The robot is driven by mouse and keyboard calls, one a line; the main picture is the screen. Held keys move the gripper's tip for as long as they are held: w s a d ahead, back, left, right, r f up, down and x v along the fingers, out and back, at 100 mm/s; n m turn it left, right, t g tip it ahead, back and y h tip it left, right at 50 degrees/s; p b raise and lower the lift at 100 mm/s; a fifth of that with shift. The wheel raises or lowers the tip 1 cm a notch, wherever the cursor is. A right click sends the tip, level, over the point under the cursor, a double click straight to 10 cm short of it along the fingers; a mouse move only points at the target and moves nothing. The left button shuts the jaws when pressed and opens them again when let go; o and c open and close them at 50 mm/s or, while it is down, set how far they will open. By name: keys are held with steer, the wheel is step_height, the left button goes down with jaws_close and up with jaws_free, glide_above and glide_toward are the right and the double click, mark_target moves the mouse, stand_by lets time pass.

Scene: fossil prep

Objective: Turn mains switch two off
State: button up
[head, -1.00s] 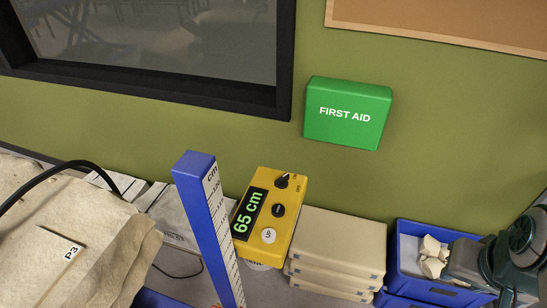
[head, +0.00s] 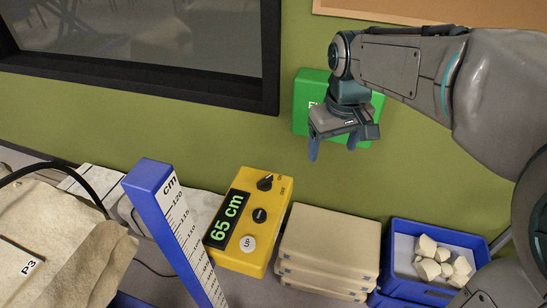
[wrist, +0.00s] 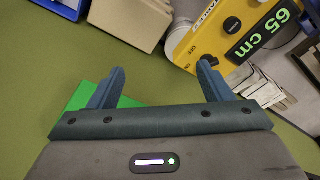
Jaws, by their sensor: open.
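No switch labelled mains two can be read in these views. A yellow control box (head: 240,258) shows "65 cm" on its display and has a black rotary knob (head: 265,182) with ON and OFF marks at its upper end. The knob's exact setting is too small to tell. My gripper (head: 333,147) is open and empty, in front of the green first aid box, above and right of the control box. In the wrist view the control box (wrist: 188,38) is at the upper right, and one fingertip overlaps the area of its knob (wrist: 209,59).
The first aid box (head: 308,98) is on the green wall, partly hidden by my gripper. A blue ruler post (head: 150,185) rises left of the control box. Stacked beige cases (head: 330,240) and a blue bin (head: 400,240) of pale pieces stand to its right.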

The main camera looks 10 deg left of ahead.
mark_target(265, 179)
steer(key=w+a+f+n+g+b, duration=0.1)
steer(key=w+a+f+n, duration=0.15)
steer(key=a, duration=0.55)
steer(key=w+a+f+n+g, duration=0.1)
steer(key=w+a+f+n, duration=0.15)
steer(key=a, duration=0.55)
steer(key=f, duration=0.7)
steer(key=f+p, duration=0.1)
steer(key=f, duration=0.6)
steer(key=shift+w+a+f, duration=0.1)
steer(key=shift+w+a, duration=0.05)
steer(key=shift+a, duration=0.05)
steer(key=c, duration=1)
